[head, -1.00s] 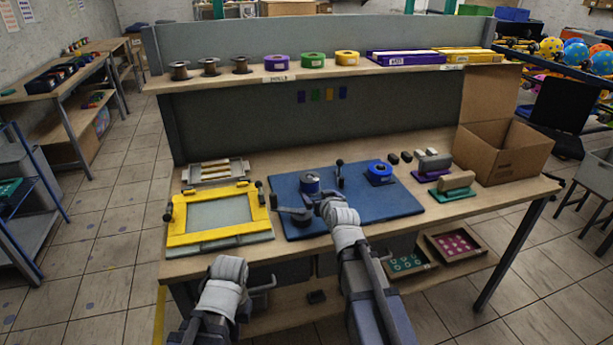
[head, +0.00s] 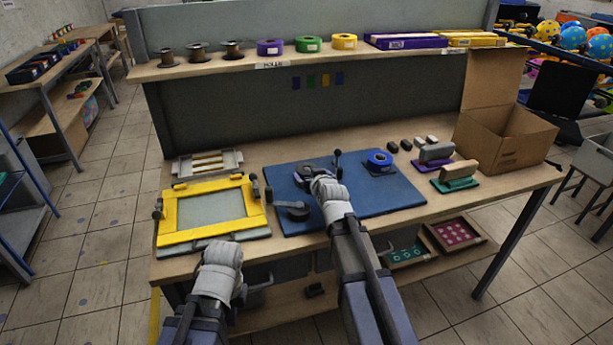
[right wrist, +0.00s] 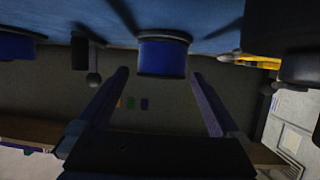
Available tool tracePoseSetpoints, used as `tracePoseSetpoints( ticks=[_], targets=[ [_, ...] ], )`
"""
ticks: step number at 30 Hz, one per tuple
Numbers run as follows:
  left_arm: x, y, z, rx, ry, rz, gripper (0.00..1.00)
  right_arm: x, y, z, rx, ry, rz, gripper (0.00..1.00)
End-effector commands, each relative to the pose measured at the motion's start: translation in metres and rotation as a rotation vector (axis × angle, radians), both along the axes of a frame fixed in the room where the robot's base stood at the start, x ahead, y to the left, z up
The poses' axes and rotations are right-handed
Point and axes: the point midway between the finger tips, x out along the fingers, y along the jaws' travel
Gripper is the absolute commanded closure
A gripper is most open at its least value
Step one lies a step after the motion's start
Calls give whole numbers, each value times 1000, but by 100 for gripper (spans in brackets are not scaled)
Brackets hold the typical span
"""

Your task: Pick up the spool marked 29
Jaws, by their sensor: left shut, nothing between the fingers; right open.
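In the right wrist view a blue spool (right wrist: 163,57) with a dark flange stands on the blue mat, ahead of and between my open right gripper's fingers (right wrist: 160,76); I cannot tell if they touch it. In the head view my right gripper (head: 315,178) is over the blue mat (head: 400,197) and largely hides that spool. Another blue spool (head: 380,159) sits at the mat's right rear. No number 29 is readable on either. My left gripper (head: 262,284) is shut and empty at the table's front edge.
A dark crank-like fixture (head: 292,208) and an upright post (head: 338,165) stand on the mat near my right gripper. A yellow frame (head: 173,215) lies to the left. Stamps (head: 457,174) and an open cardboard box (head: 510,145) are to the right. Spools line the shelf (head: 380,53) above.

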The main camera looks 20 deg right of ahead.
Motion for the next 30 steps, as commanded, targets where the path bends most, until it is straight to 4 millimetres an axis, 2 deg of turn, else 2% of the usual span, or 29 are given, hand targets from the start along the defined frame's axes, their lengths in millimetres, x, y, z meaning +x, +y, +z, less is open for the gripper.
tracePoseSetpoints(
  ticks=[10, 18, 30],
  targets=[
    [0, 0, -18, 0, 0, 0, 100, 44, 1, -18, -1, -1, 1, 0],
    [0, 0, -18, 0, 0, 0, 100, 46, 2, -17, 0, -1, 2, 0],
    [0, 0, -18, 0, 0, 0, 100, 46, 2, -18, 0, 0, 2, 45]
  ],
)
